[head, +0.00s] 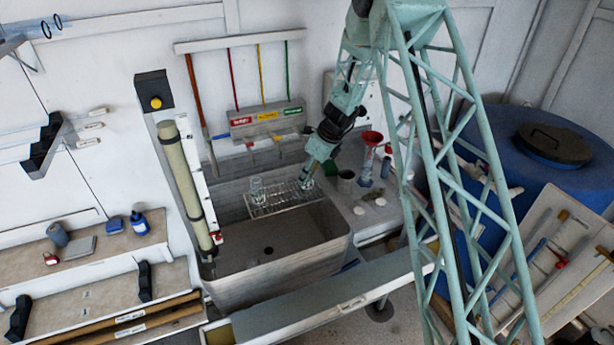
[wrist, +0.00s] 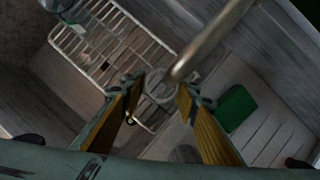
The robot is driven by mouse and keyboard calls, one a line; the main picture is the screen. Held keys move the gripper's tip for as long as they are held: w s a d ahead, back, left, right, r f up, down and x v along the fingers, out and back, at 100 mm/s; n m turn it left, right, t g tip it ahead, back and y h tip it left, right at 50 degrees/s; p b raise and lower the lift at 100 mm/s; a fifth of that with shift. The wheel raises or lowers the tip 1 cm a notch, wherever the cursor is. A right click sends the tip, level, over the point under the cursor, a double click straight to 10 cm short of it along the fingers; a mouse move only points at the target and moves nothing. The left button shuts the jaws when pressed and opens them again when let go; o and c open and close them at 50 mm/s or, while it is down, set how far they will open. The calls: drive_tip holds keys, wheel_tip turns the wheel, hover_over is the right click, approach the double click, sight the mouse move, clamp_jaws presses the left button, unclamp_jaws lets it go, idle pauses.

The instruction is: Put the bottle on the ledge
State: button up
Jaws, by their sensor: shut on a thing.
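My gripper (head: 305,182) reaches down over the right end of a wire rack (head: 286,201) across the grey sink. In the wrist view its two yellow-brown fingers (wrist: 157,100) are closed around a clear, round-mouthed glass bottle (wrist: 158,84). The bottle is mostly hidden by the gripper in the head view, and I cannot tell whether its base touches the rack. A second clear glass vessel (head: 258,189) stands on the rack's left end. A pale ledge (head: 362,222) runs along the right side of the sink.
A metal pipe (wrist: 212,40) crosses close above the fingers in the wrist view. A green object (wrist: 235,108) lies right of the fingers. A tall tube (head: 185,185) stands left.

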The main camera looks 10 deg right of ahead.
drive_tip(key=shift+f, duration=0.15)
drive_tip(key=o, duration=0.8)
drive_tip(key=shift+v, duration=0.9)
drive_tip(key=shift+p+v, duration=0.5)
drive_tip(key=shift+v, duration=4.75)
